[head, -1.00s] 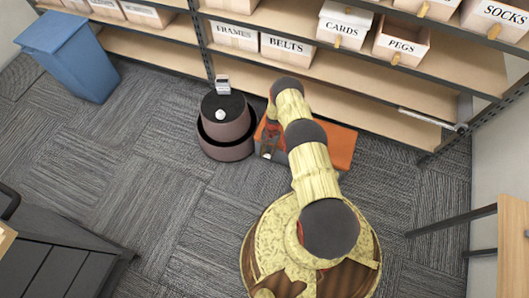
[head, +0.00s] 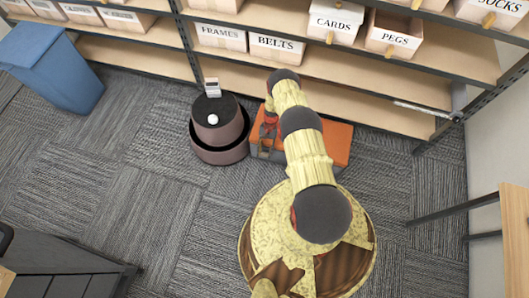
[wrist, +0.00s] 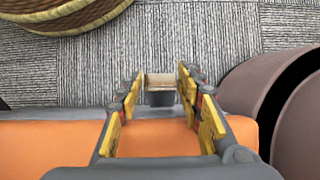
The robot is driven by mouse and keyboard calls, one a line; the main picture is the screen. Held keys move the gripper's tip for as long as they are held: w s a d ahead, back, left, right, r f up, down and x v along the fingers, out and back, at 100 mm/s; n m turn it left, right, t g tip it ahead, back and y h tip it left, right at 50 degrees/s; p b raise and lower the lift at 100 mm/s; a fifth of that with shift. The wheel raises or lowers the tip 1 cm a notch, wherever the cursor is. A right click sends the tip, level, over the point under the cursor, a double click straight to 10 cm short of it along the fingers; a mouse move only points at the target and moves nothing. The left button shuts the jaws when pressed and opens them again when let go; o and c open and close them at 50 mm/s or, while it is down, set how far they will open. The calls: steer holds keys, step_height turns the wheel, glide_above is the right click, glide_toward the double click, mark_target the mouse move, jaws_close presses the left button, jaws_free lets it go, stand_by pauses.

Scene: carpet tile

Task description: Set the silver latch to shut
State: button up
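An orange case (head: 335,142) with a grey lower edge lies on the carpet in front of the shelving, partly hidden by my arm. In the wrist view its orange top (wrist: 50,138) fills the lower part. A small pale, silvery-beige plate (wrist: 161,79) that looks like the latch stands out from the case's edge, with a dark grey block (wrist: 161,98) below it. My gripper (wrist: 160,84) is open, with one finger on each side of the plate. I cannot tell whether either finger touches it. In the head view my gripper (head: 266,140) is over the case's left end.
A dark brown round bin-like object (head: 219,132) stands close to the case's left side, near my gripper. Shelves with labelled boxes (head: 277,48) are behind. A blue bin (head: 55,68) is at upper left.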

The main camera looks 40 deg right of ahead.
steer(key=o, duration=0.4)
steer(key=shift+c, duration=0.2)
steer(key=shift+r, duration=0.1)
steer(key=v, duration=1.1)
steer(key=shift+w+d+r, duration=0.15)
steer(key=shift+d+r, duration=0.05)
steer(key=shift+r, duration=0.15)
steer(key=shift+c, duration=0.3)
